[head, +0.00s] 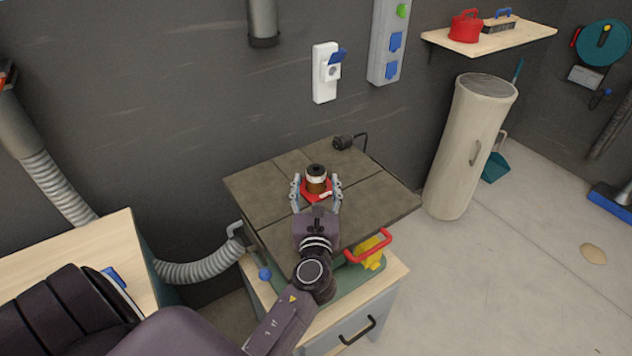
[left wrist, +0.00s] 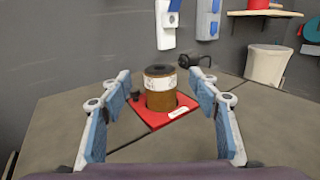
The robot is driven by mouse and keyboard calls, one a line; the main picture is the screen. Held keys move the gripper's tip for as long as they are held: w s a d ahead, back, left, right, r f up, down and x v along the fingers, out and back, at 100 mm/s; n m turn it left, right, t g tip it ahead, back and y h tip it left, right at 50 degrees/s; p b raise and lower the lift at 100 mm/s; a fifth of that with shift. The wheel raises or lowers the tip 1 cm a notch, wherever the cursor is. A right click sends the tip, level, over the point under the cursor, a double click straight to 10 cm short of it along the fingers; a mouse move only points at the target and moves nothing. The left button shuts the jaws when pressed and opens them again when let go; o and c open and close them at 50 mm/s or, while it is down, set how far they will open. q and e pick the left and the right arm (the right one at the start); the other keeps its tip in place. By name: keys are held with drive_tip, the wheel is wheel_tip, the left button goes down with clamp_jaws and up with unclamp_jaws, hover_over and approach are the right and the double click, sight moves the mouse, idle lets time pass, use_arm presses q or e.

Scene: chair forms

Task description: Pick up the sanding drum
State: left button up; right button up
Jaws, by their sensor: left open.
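The sanding drum (head: 316,180) is a brown upright cylinder with a pale band and a dark top. It stands on a red plate (head: 325,196) on the dark machine table (head: 262,200). In the left wrist view the drum (left wrist: 160,90) stands centred ahead, between and beyond the fingertips, on the red plate (left wrist: 150,118). My left gripper (head: 316,186) is open, with one finger on each side of the drum in the head view. In the left wrist view my left gripper (left wrist: 158,98) shows clear gaps between its fingers and the drum. My right gripper is not in view.
A black plug with a cable (head: 343,142) lies at the table's back edge. A red handle (head: 369,247) and yellow part stick out in front. A beige cylindrical bin (head: 462,150) stands right of the table. A grey hose (head: 190,270) runs at the left. The tabletop around the plate is clear.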

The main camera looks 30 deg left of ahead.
sight(316, 176)
use_arm(q)
drive_tip(key=x, duration=0.4)
drive_tip(key=shift+w+a+r+p, duration=0.1)
drive_tip(key=shift+w+a+p, duration=0.05)
drive_tip(key=shift+w+p, duration=0.15)
drive_tip(key=shift+w+a, duration=0.2)
drive_tip(key=shift+w, duration=0.05)
drive_tip(key=shift+c, duration=0.9)
drive_tip(key=c, duration=1)
drive_tip(key=shift+c, duration=1.1)
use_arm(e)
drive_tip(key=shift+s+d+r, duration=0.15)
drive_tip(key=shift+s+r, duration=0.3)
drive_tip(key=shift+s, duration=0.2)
